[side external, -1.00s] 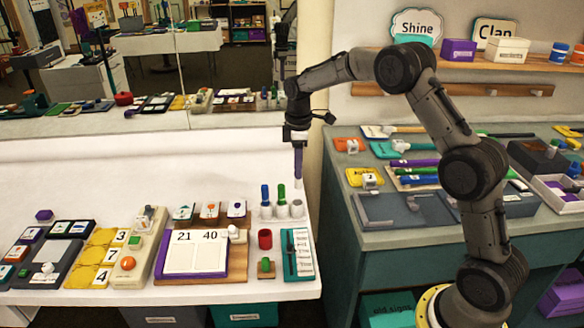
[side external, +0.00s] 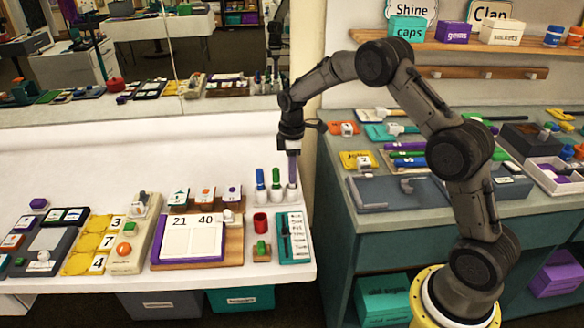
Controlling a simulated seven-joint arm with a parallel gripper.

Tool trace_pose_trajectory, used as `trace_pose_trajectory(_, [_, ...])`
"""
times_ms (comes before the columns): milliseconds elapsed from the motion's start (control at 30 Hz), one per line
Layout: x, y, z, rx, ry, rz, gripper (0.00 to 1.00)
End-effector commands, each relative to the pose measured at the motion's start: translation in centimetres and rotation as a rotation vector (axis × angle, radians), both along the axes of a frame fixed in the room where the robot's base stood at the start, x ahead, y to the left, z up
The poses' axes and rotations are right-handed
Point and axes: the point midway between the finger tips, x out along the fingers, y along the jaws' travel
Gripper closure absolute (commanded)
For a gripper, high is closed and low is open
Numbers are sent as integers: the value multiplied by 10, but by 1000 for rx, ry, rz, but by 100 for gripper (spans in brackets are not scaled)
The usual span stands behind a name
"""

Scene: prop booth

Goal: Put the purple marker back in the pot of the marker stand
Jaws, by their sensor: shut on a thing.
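The purple marker (side external: 292,168) is upright in my gripper (side external: 292,150), which is shut on its upper part. The marker's lower end meets the rightmost white pot (side external: 292,195) of the marker stand. I cannot tell from this angle how deep inside the pot it is. The blue marker (side external: 260,178) stands in the left pot (side external: 261,197) and the green marker (side external: 276,177) stands in the middle pot (side external: 277,196). The fingertips are small and dark in this view.
A purple-framed board with number cards (side external: 190,256) lies to the left. A wall edge (side external: 312,150) stands close right of my gripper.

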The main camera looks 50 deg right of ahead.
Motion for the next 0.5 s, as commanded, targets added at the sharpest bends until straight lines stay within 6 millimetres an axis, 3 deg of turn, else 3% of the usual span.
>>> trace_pose_trajectory(433, [0, 0, -1, 0, 0, 0, 100])
trace_pose_trajectory(467, [0, 0, -1, 1, 1, 0, 73])
trace_pose_trajectory(500, [0, 0, -1, 1, 1, 0, 66])
